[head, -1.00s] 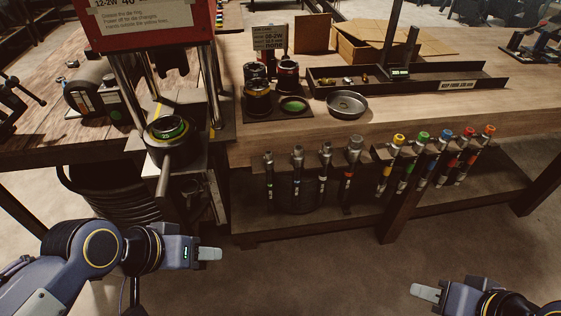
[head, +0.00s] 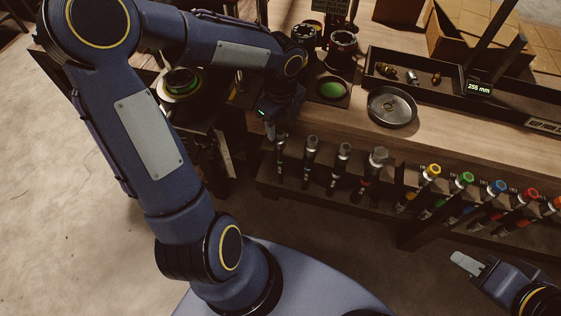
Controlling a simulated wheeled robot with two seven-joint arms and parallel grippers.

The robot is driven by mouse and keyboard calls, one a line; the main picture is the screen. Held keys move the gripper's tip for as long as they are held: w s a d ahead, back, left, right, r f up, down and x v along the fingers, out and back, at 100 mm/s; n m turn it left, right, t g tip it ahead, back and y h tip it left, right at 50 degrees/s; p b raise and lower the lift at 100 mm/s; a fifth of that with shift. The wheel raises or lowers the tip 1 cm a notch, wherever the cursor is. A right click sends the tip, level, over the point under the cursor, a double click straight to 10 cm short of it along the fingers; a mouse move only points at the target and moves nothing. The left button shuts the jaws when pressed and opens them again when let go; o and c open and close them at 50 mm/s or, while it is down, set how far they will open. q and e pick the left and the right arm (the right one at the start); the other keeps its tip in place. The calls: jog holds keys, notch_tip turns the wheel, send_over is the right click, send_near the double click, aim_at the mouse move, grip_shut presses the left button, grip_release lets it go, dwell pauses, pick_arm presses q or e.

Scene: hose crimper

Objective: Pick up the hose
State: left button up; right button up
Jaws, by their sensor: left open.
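Several dark hoses with metal end fittings hang in a row along the bench's front edge: the leftmost hose (head: 280,158), a second hose (head: 309,155), a third hose (head: 340,165) and a thicker one (head: 372,172). To their right hang pieces with coloured tops, such as the yellow-topped one (head: 428,177). My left gripper (head: 281,127) points down at the top of the leftmost hose; whether it touches the hose is unclear. It is open. My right gripper (head: 466,264) is low at the right, apart from the hoses; its jaw gap does not show.
My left arm hides much of the left side. The crimper's ring (head: 181,82) shows behind it. A round metal dish (head: 391,107) and a dark tray (head: 449,96) with small fittings sit on the bench. The floor before the bench is clear.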

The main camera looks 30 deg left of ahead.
aim_at(281, 133)
pick_arm(q)
jog(key=f, duration=0.5)
jog(key=shift+w+a+f, duration=0.15)
jog(key=shift+w+f, duration=0.05)
jog(key=shift+f, duration=0.15)
grip_shut()
